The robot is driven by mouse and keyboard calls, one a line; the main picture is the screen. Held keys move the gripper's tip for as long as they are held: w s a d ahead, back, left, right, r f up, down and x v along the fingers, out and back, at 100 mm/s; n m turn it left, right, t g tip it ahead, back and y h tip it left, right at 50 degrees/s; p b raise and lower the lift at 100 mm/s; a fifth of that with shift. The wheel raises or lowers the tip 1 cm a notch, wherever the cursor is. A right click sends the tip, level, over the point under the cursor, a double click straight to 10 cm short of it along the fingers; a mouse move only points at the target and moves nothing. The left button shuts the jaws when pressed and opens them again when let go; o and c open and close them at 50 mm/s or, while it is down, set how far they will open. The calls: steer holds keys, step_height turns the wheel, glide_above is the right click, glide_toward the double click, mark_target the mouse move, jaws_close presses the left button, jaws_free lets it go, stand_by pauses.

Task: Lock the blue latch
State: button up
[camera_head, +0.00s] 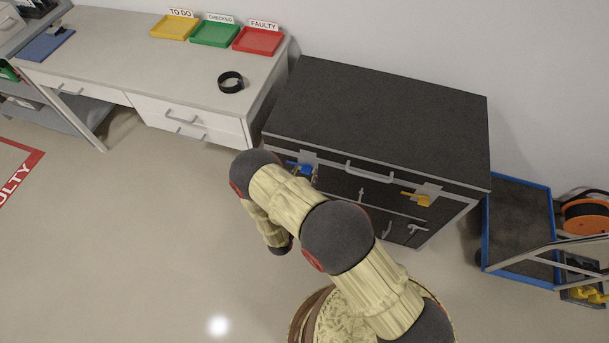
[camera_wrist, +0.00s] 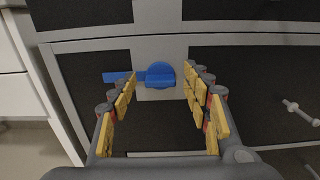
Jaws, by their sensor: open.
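The blue latch (camera_wrist: 160,74) is on the front of a dark cabinet (camera_head: 383,115). In the wrist view it has a round knob on a light plate, with a flat blue bar (camera_wrist: 119,77) reaching left. In the head view the latch (camera_head: 299,168) shows at the cabinet's upper left, partly hidden by my arm. My gripper (camera_wrist: 159,88) is open, its yellow-padded fingers spread on the left and right of the knob. The left finger's tip overlaps the bar in the picture; I cannot tell whether it touches. Nothing is held.
A yellow latch (camera_head: 418,198) sits at the cabinet's right, with a drawer handle (camera_head: 370,172) between the latches. A white desk (camera_head: 125,55) with yellow, green and red trays stands left. A blue-edged cart (camera_head: 520,232) stands right. The floor at left is clear.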

steer(key=shift+w, duration=0.15)
steer(key=shift+c, duration=0.8)
jaws_close()
